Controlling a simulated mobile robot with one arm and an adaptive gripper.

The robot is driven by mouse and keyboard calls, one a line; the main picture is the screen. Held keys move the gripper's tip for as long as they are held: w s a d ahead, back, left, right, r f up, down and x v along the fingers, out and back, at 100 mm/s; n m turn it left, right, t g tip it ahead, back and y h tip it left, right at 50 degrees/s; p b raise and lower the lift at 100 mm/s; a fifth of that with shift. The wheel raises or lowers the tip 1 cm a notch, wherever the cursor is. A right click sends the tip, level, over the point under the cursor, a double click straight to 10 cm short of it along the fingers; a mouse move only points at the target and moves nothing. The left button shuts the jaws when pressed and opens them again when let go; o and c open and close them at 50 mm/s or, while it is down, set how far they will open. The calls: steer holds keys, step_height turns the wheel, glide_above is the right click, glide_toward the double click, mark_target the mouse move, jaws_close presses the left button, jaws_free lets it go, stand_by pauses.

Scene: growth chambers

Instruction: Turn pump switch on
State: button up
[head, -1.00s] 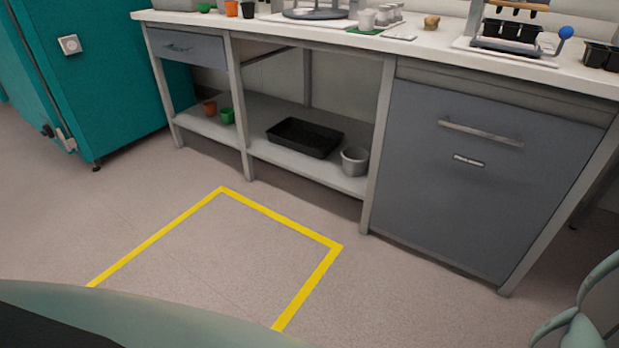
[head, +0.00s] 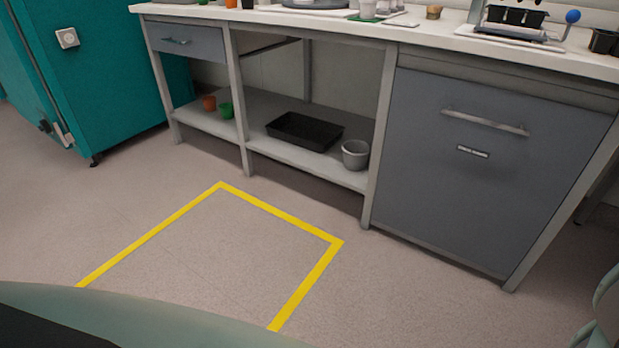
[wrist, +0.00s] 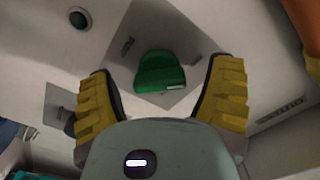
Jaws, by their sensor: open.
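In the wrist view a green switch knob (wrist: 160,72) sits on a grey square plate (wrist: 178,28) on a pale panel. A small white mark shows near the knob's lower right edge. The lettering on the panel is too small to read, so I cannot confirm the pump label. My gripper (wrist: 162,68) is open, with its yellow ridged fingers on either side of the knob. I see gaps between the fingers and the knob in the picture; the depth between them is unclear. The head view shows neither my gripper nor this knob.
A round dark green button (wrist: 79,19) is at upper left of the panel. An orange object (wrist: 305,30) is at upper right. In the head view, a workbench (head: 440,38) holds pots and trays. A teal cabinet (head: 110,80) stands left. The yellow-marked floor is clear.

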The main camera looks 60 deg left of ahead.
steer(key=shift+a, duration=0.1)
steer(key=c, duration=1.2)
steer(key=shift+f, duration=0.1)
steer(key=m+b, duration=0.1)
steer(key=m, duration=0.3)
steer(key=shift+f, duration=0.1)
steer(key=m+b, duration=0.1)
steer(key=m, duration=0.4)
steer(key=m+b, duration=0.2)
steer(key=m, duration=0.3)
steer(key=shift+m+b, duration=0.45)
steer(key=shift+m, duration=1.45)
steer(key=shift+r, duration=0.2)
